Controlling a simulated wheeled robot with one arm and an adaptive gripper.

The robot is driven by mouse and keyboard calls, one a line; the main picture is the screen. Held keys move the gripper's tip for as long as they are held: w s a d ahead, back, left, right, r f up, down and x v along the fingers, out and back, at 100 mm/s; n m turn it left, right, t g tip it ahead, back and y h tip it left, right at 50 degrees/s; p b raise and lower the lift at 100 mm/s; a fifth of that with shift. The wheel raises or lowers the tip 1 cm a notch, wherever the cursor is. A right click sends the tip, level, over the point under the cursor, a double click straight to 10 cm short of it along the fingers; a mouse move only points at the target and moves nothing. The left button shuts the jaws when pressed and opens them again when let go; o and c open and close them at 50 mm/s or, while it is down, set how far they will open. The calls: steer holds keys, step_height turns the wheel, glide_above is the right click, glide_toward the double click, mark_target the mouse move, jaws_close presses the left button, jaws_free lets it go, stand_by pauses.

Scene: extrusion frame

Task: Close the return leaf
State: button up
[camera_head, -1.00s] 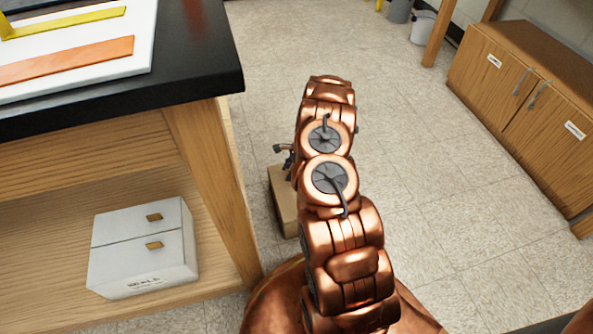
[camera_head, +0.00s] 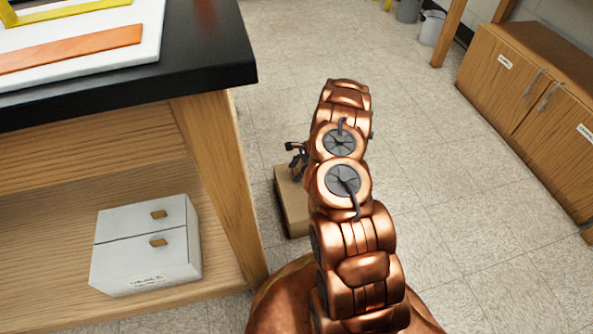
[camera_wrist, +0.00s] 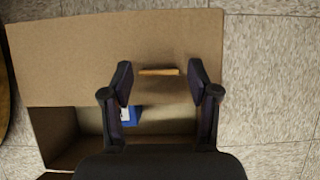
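A cardboard box (camera_head: 291,207) stands on the floor beside the bench, partly hidden by my arm in the head view. In the wrist view, a broad cardboard leaf (camera_wrist: 60,55) spreads across the upper left, and the box's open inside (camera_wrist: 165,118) shows below it. A short yellow-orange strip (camera_wrist: 158,72) lies on the leaf, between and just beyond my fingertips. Something blue (camera_wrist: 131,115) is inside the box, partly hidden by the left finger. My gripper (camera_wrist: 160,78) is open, with nothing seen between its fingers. It is small and partly hidden in the head view (camera_head: 296,158).
A wooden bench with a black top (camera_head: 215,60) stands at the left. A white two-drawer unit (camera_head: 125,250) sits on its lower shelf. A wooden cabinet (camera_head: 530,85) stands at the right. The tiled floor (camera_head: 440,180) between is clear.

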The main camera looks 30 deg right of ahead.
stand_by(0.3)
steer(key=shift+v, duration=5.95)
steer(key=shift+s, duration=0.1)
steer(key=shift+s, duration=0.1)
